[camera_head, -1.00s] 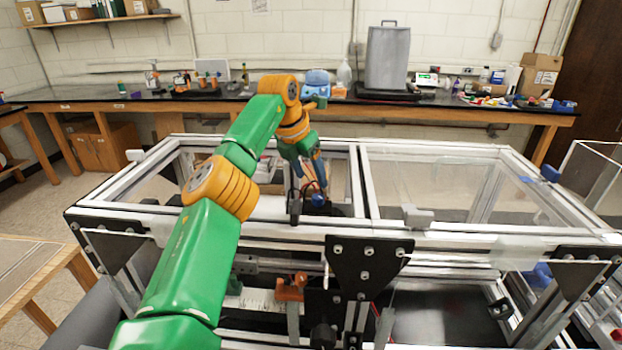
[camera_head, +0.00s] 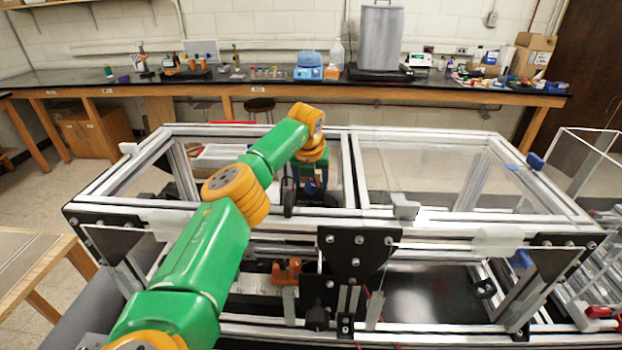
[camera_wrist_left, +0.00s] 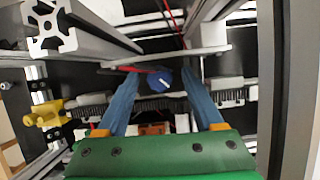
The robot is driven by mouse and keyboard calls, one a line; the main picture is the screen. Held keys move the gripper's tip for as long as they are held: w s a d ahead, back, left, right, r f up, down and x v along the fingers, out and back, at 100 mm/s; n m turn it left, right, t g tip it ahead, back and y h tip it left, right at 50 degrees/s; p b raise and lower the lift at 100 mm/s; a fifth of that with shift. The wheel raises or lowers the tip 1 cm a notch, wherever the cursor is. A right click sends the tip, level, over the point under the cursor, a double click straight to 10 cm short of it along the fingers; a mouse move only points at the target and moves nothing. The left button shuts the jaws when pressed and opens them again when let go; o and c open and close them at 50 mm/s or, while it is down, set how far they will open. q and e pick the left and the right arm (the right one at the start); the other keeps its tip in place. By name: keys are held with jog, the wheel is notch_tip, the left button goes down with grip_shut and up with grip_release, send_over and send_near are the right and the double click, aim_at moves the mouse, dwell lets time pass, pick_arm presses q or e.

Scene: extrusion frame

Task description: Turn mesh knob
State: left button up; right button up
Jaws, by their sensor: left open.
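A small blue knob (camera_wrist_left: 163,79) with a pale mark shows in the left wrist view, among dark and metal parts inside the frame. My left gripper (camera_wrist_left: 160,73) has two blue fingers spread apart, one on each side of the knob in that picture. I cannot tell whether either finger touches it. In the head view my left gripper (camera_head: 311,186) reaches down into the left bay of the extrusion frame (camera_head: 215,213), mostly hidden by its own wrist. The knob cannot be clearly made out there. My right gripper is not in view.
A black bracket plate (camera_head: 352,258) and an orange part (camera_head: 286,271) sit at the frame's front. A clear panel (camera_head: 425,185) covers the right bay. In the wrist view an extrusion end (camera_wrist_left: 50,30) and a yellow part (camera_wrist_left: 45,113) lie at the left.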

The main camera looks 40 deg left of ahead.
pick_arm(q)
jog(key=shift+s, duration=0.1)
grip_shut()
jog(key=shift+m, duration=0.3)
jog(key=shift+a+r+m+t+h, duration=0.1)
jog(key=shift+m+t+h, duration=0.3)
jog(key=shift+m, duration=0.85)
jog(key=shift+a+m+t+h, duration=0.15)
jog(key=shift+m+h, duration=0.45)
jog(key=shift+m, duration=0.65)
jog(key=shift+d, duration=0.1)
grip_release()
